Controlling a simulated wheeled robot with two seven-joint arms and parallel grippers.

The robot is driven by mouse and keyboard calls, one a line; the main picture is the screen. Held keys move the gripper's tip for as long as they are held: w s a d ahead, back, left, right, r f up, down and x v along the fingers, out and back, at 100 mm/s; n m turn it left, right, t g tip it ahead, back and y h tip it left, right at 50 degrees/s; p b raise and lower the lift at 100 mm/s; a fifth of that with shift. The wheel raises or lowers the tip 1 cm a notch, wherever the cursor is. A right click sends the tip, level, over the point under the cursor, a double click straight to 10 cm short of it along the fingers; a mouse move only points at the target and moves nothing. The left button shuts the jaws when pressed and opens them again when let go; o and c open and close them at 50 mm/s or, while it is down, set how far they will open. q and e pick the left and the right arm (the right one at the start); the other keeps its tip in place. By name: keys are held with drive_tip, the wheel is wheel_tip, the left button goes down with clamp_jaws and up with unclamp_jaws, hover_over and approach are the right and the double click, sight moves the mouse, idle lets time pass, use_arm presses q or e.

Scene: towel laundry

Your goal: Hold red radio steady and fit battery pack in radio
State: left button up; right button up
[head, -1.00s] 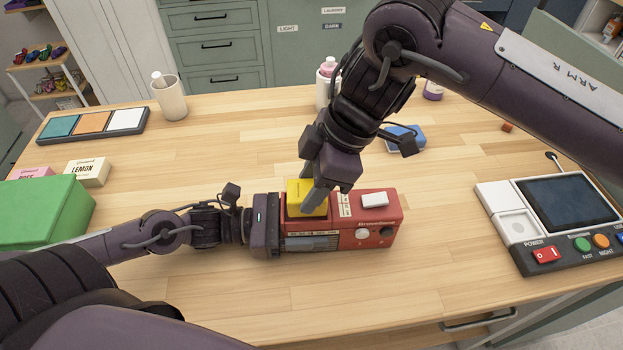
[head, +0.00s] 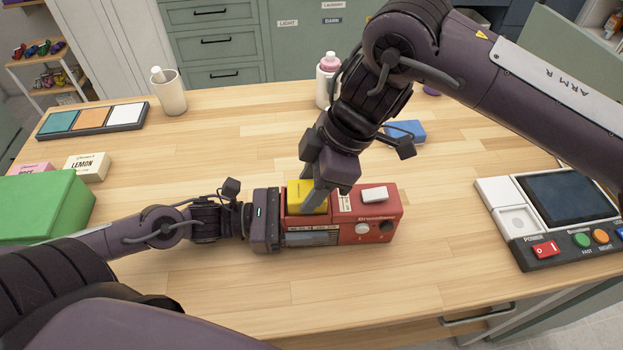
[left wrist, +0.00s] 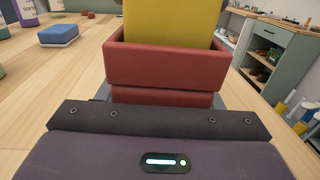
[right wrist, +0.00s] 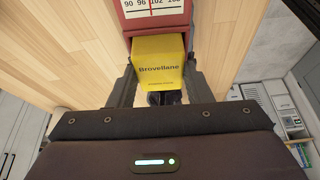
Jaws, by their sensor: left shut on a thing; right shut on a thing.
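The red radio (head: 368,215) sits on the table, with a white button and knobs at its right end. My left gripper (head: 310,228) is shut around its left end, one finger along the front face. The yellow battery pack (head: 297,192) stands at the open bay in the radio's left top. My right gripper (head: 308,196) comes from above, shut on the pack. In the left wrist view the pack (left wrist: 172,22) rises above the red bay wall (left wrist: 165,68), its lower part hidden. The right wrist view shows the pack (right wrist: 158,72) between both fingers, against the radio (right wrist: 155,15).
A green box (head: 45,212) and small cartons (head: 87,166) lie at left. A cup (head: 169,95), colour tray (head: 95,120), pink-capped bottle (head: 327,85) and blue block (head: 405,131) stand behind. A control panel (head: 515,220) is at right. The front table is clear.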

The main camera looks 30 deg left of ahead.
drive_tip(key=shift+f, duration=0.4)
drive_tip(key=o, duration=1.2)
drive_tip(key=shift+c, duration=0.2)
drive_tip(key=shift+f, duration=0.1)
drive_tip(key=v, duration=1.2)
use_arm(q)
drive_tip(key=o, duration=1.4)
